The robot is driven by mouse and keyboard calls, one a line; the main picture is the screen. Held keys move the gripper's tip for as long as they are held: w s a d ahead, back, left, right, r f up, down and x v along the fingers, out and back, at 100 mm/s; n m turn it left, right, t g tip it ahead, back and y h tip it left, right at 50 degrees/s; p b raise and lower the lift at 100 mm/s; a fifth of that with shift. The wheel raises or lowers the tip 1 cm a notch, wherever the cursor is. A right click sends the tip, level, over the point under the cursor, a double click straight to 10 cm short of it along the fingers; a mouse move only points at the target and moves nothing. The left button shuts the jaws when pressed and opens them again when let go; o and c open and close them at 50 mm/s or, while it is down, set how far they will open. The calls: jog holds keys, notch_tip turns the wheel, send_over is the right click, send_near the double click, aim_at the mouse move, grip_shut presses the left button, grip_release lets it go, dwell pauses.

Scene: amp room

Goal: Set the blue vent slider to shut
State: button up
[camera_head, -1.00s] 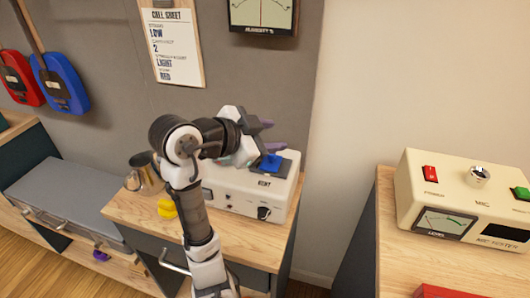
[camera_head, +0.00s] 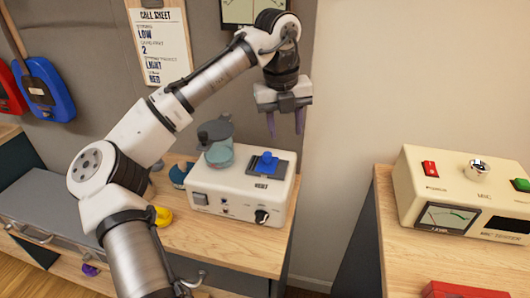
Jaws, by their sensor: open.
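The blue vent slider (camera_head: 264,162) is a blue knob in a dark plate on top of a cream box (camera_head: 232,192), with a label in front of it that I read as VENT. The knob stands around the middle of its plate; I cannot tell its exact setting. My gripper (camera_head: 286,124) hangs above and slightly right of the slider, fingers pointing down. Its two purple fingers are apart with nothing between them, and they are clear of the knob.
A teal-grey jug-like item (camera_head: 217,148) stands on the box's left part, close to the slider. A yellow object (camera_head: 162,216) lies on the wooden top left of the box. A second cream tester box (camera_head: 460,190) stands on the right table. The wall behind is close.

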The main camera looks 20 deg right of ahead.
aim_at(268, 154)
jog(key=w+a, duration=0.1)
jog(key=w+a+y, duration=0.1)
jog(key=a, duration=0.1)
jog(key=shift+w+a+f+m, duration=0.1)
jog(key=shift+w+f+m, duration=0.1)
jog(key=shift+m, duration=0.2)
notch_tip(268, 154, down, 8)
jog(key=shift+r+p, duration=0.25)
jog(key=shift+p, duration=0.15)
jog(key=shift+c, duration=0.2)
grip_shut()
